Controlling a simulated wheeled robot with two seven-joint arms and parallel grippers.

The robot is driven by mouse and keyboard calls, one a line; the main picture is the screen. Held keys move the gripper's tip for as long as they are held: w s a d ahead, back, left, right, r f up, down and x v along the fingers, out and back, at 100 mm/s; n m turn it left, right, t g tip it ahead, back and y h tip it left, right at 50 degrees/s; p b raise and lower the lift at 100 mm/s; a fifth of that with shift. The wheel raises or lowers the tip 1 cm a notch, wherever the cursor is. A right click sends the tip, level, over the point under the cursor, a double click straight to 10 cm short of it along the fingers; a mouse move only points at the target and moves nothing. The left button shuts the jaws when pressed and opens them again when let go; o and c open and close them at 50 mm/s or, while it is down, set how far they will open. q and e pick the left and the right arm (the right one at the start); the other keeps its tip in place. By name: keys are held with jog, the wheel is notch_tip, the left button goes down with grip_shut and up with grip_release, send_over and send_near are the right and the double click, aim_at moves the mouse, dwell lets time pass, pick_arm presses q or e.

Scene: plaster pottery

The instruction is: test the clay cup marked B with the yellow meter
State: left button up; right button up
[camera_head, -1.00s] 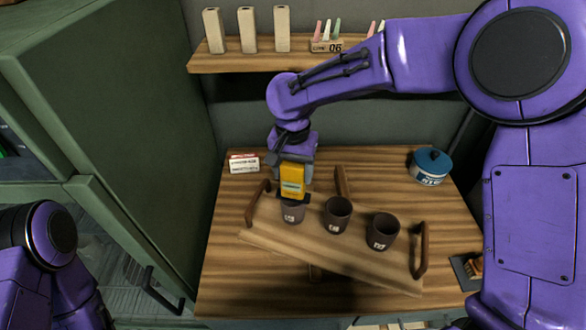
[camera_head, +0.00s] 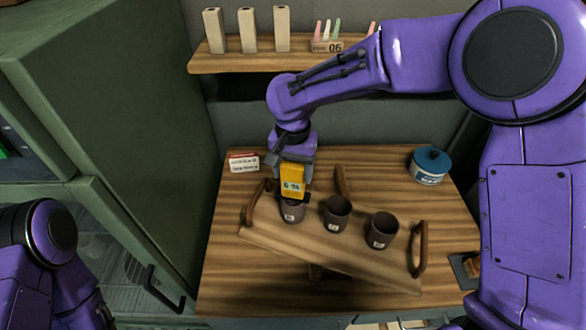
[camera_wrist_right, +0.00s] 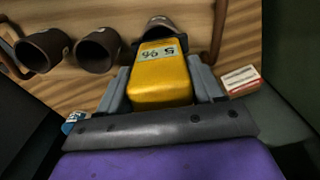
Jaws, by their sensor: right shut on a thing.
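My right gripper (camera_head: 294,172) is shut on the yellow meter (camera_head: 291,182), which it holds upright. In the right wrist view the meter (camera_wrist_right: 160,80) sits between both fingers, and a number shows on its pale display. The meter's lower end is at the mouth of the left clay cup (camera_head: 292,213); its probe is hidden. A middle cup (camera_head: 337,221) and a right cup (camera_head: 382,238) stand beside it. All three are dark brown with small white marks, too small to read surely. My left gripper is out of view.
The cups stand on a slanted wooden tray (camera_head: 330,264) with raised handles. A red-and-white box (camera_head: 244,164) lies at the back left, a blue-lidded pot (camera_head: 430,167) at the back right. A shelf (camera_head: 290,61) with pale blocks hangs behind. A tall green cabinet (camera_head: 120,110) stands left.

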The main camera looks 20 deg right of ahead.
dwell(0.3)
jog(key=shift+r, duration=3.45)
jog(key=shift+f, duration=0.1)
